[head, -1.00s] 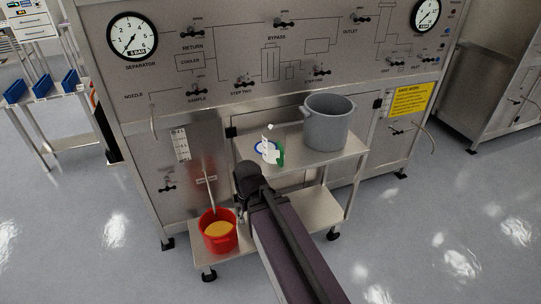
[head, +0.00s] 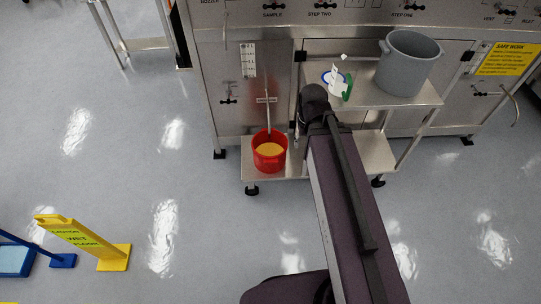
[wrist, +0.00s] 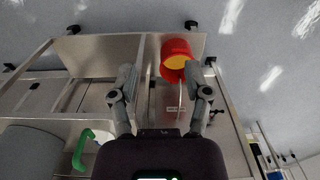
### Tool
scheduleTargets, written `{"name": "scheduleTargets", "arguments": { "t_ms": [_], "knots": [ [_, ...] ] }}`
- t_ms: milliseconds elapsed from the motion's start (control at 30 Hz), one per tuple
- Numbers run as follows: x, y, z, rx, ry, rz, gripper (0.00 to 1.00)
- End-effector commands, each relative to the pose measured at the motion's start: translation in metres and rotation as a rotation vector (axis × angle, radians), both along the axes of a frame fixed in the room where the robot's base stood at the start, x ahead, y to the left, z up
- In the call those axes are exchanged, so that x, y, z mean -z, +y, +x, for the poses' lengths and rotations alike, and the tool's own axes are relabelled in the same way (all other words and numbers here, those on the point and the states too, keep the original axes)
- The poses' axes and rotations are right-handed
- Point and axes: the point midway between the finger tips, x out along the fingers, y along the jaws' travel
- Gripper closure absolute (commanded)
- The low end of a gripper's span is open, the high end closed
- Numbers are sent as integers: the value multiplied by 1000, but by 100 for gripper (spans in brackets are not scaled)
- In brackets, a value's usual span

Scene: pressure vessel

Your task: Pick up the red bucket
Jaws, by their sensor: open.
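The red bucket (head: 269,152) stands upright on the left end of the low metal shelf (head: 255,170), with yellow-orange contents inside. It also shows in the wrist view (wrist: 176,47), upper middle, beyond and between my fingertips. My gripper (wrist: 160,78) is open and empty in the wrist view, its right finger overlapping the bucket's edge in the picture. I cannot tell whether that finger touches it. In the head view my arm reaches toward the panel, right of the bucket, and hides the gripper's fingers.
A grey pot (head: 408,64) stands on the upper shelf, with a white and green item (head: 337,83) to its left. A thin metal pipe (head: 268,105) hangs down above the bucket. A yellow wet-floor sign (head: 85,240) stands lower left. The floor left of the bucket is clear.

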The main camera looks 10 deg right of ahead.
Motion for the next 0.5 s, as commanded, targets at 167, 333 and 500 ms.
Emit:
{"name": "scheduleTargets", "arguments": {
  "t_ms": [167, 333, 500],
  "knots": [
    [0, 0, 0, 0, 0, 0, 37],
    [1, 0, 1, 2, 0, 0, 19],
    [11, 1, 8, 31, 0, 0, 19]
  ]
}}
